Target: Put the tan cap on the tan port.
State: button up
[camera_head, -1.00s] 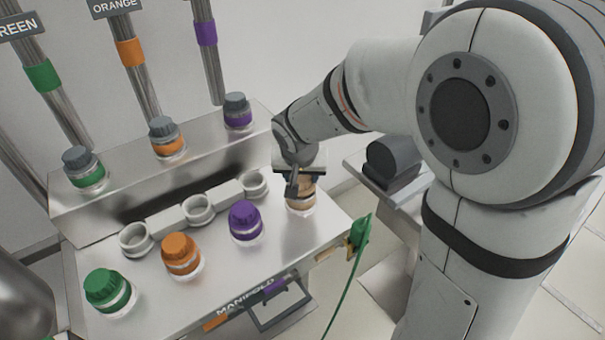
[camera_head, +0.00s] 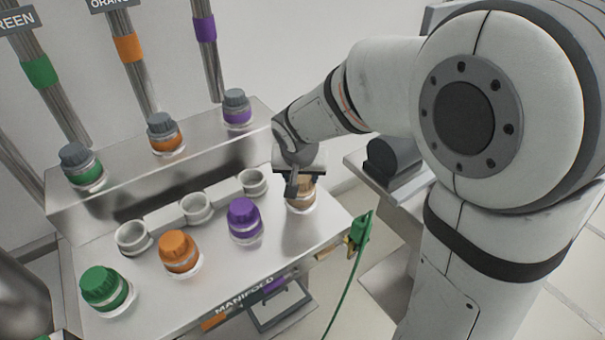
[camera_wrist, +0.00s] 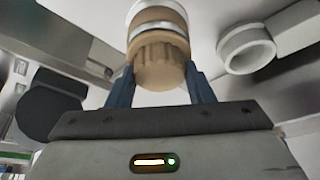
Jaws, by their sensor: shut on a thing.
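The tan cap (camera_wrist: 160,68) is a ribbed cap between my gripper's two fingers. My gripper (camera_head: 291,188) is shut on it at the right end of the manifold top. In the wrist view my gripper (camera_wrist: 162,85) has a finger on each side of the cap. The cap sits in line with the tan-banded port (camera_wrist: 157,17), apparently on it. In the head view the tan port (camera_head: 301,203) is partly hidden behind my gripper. I cannot tell how tightly the cap is seated.
Purple (camera_head: 244,220), orange (camera_head: 180,251) and green (camera_head: 104,288) capped ports stand left along the manifold (camera_head: 285,262). Several white open rings, one here (camera_head: 253,183), lie behind them. A green hose (camera_head: 359,236) hangs at the right edge.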

jog(key=shift+f, duration=0.1)
jog(key=o, duration=1.2)
jog(key=shift+o, duration=0.2)
jog(key=v, duration=0.7)
jog(key=shift+r, duration=0.4)
jog(key=shift+s, duration=0.15)
jog(key=s+d+n+g+p, duration=0.1)
jog(key=s+d+g+p, duration=0.1)
jog(key=s+d, duration=1.3)
jog(key=shift+s, duration=0.5)
